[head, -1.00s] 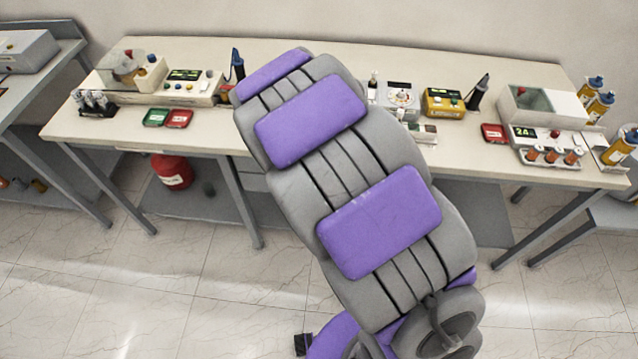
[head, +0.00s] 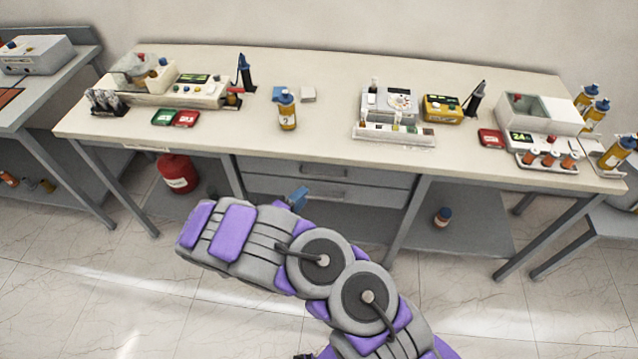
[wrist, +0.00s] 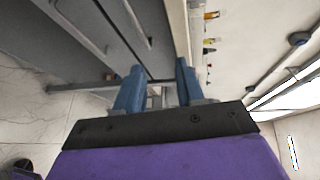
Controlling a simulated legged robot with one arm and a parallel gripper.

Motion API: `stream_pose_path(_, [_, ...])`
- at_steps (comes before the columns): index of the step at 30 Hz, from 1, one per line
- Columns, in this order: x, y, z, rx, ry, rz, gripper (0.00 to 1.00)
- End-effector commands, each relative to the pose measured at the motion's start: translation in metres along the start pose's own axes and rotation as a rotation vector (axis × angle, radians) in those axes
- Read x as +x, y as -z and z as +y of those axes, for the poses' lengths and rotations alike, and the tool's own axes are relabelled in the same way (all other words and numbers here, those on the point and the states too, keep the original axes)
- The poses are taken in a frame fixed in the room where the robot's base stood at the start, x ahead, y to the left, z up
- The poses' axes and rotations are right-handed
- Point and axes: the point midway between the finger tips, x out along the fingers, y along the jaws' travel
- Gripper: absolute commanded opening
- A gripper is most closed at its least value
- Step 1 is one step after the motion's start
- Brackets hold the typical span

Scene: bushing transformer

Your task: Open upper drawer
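The upper drawer (head: 375,178) is a grey front just under the table top, with a handle (head: 323,170) at its middle; it looks closed in the head view. The lower drawer (head: 375,198) sits directly below it. My gripper (head: 298,198) has blue fingers and is in front of the drawers, a little below and left of the upper handle. In the wrist view my gripper (wrist: 157,78) has its two fingers apart with nothing between them. The grey drawer fronts (wrist: 150,20) show tilted beyond the fingertips. Contact with a handle is not visible.
The long table (head: 335,85) carries a yellow-orange bottle (head: 287,112), lab devices and red and green boxes. A red canister (head: 177,173) stands on the left shelf and a small bottle (head: 443,216) on the right one. Table legs flank the drawers.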

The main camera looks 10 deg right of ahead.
Motion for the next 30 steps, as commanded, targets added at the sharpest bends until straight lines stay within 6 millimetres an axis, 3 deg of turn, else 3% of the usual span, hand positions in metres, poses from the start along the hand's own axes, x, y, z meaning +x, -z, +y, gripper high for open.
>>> stream_pose_path(1, [-0.007, -0.006, 0.015, -0.045, -0.01, -0.031, 0.38])
stream_pose_path(4, [-0.015, -0.013, 0.033, -0.104, -0.02, -0.071, 0.38])
stream_pose_path(11, [-0.005, -0.016, 0.039, -0.128, -0.024, -0.086, 0.38])
stream_pose_path(30, [0.115, -0.026, 0.043, -0.123, -0.023, -0.083, 0.38])
